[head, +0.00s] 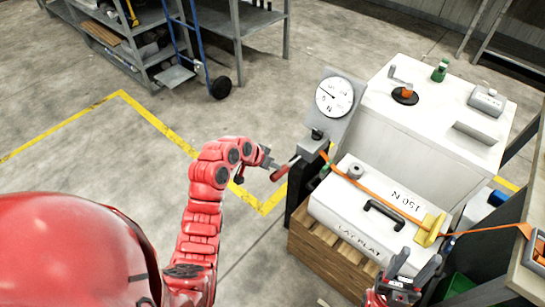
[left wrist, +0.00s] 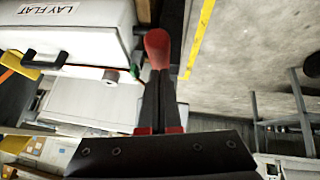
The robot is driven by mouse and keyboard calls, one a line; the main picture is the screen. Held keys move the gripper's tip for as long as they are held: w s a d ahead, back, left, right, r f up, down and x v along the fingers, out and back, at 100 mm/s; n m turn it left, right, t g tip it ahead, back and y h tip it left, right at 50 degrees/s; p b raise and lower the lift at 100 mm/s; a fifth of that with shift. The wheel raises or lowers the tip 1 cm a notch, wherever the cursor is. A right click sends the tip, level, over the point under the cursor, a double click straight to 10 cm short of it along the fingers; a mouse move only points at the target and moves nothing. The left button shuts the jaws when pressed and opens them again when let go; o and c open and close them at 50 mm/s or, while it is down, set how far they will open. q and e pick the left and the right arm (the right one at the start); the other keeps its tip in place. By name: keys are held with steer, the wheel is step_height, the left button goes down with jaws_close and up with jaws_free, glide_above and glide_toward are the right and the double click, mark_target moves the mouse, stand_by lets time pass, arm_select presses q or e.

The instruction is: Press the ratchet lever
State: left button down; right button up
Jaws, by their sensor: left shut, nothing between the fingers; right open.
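The ratchet lever has a red handle (head: 280,172) that sticks out to the left from the grey ratchet block (head: 312,146) below a round dial gauge (head: 334,97). An orange strap (head: 372,191) runs from the ratchet across a white case. My left gripper (head: 268,160) is shut and empty, close beside the handle's outer end. In the left wrist view, the red handle end (left wrist: 158,46) shows at the tips of my left gripper (left wrist: 159,78); I cannot tell whether they touch. My right gripper (head: 408,272) is open and empty, near the case's front right corner.
The white case (head: 337,222) marked "150 N" and "LAY FLAT" lies on a wooden crate (head: 325,262). A yellow corner piece (head: 430,229) sits under the strap. A white bench (head: 440,130) with small parts stands behind.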

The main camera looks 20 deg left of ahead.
mark_target(272, 175)
arm_select(q)
steer(key=shift+f, duration=0.25)
steer(key=shift+s+f+b, duration=0.15)
steer(key=shift+f+b, duration=0.2)
steer(key=f+b, duration=0.1)
steer(key=f+t+b, duration=0.1)
steer(key=f+b, duration=0.1)
steer(key=shift+s+a+t+h, duration=0.15)
steer(key=shift+s+t+h, duration=0.15)
steer(key=shift+s, duration=0.1)
steer(key=f+t+b, duration=0.1)
steer(key=b, duration=0.2)
steer(key=f+t+h+b, duration=0.1)
steer(key=b, duration=0.2)
steer(key=f+t+b, duration=0.1)
steer(key=b, duration=0.3)
steer(key=shift+s+f+m+t+h, duration=0.2)
steer(key=shift+s+m+t+h, duration=0.1)
steer(key=shift+s, duration=0.05)
